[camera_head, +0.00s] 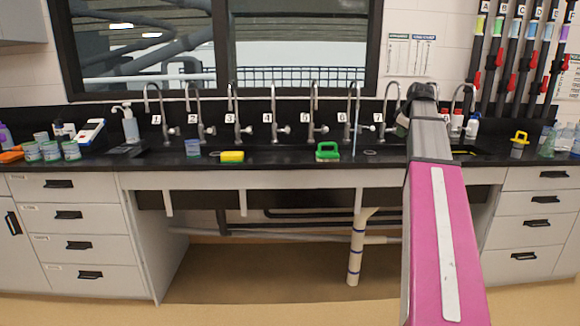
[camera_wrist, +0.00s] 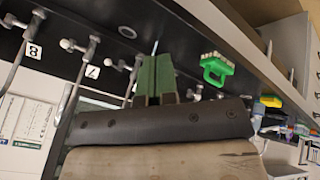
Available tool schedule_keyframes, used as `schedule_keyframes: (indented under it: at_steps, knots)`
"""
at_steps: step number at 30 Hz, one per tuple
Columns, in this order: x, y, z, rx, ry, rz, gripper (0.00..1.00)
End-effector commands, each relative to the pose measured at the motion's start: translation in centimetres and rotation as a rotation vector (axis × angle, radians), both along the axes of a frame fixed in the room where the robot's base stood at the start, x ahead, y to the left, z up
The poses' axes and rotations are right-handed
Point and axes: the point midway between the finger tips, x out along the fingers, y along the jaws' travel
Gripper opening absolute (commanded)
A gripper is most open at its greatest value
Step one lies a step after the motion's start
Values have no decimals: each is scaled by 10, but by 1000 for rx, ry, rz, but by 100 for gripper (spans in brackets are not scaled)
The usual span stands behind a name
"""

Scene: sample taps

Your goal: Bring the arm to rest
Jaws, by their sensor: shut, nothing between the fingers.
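My arm (camera_head: 440,235), with a pink link and a grey forearm, reaches up and forward over the right part of the sink counter. Its dark far end (camera_head: 420,92) is in front of the taps, right of tap 7. My gripper's fingers are hidden in the head view. In the wrist view my gripper (camera_wrist: 155,72) shows two green fingers side by side, shut with nothing between them. They appear over the sink area near the taps, apart from the green-handled brush (camera_wrist: 215,68).
A row of numbered taps (camera_head: 278,115) stands along the black counter (camera_head: 280,152). A thin pale line, like running water, hangs below tap 6 (camera_head: 356,135). A yellow sponge (camera_head: 232,156), a blue cup (camera_head: 192,147) and bottles stand there. Floor in front looks clear.

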Motion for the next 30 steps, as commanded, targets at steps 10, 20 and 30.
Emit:
schedule_keyframes:
  at_steps: [10,20,30]
  knots:
    - [-5,25,-60,50,55,-64,0]
    - [-28,76,-175,133,170,-199,0]
    - [-79,136,-301,197,308,-380,0]
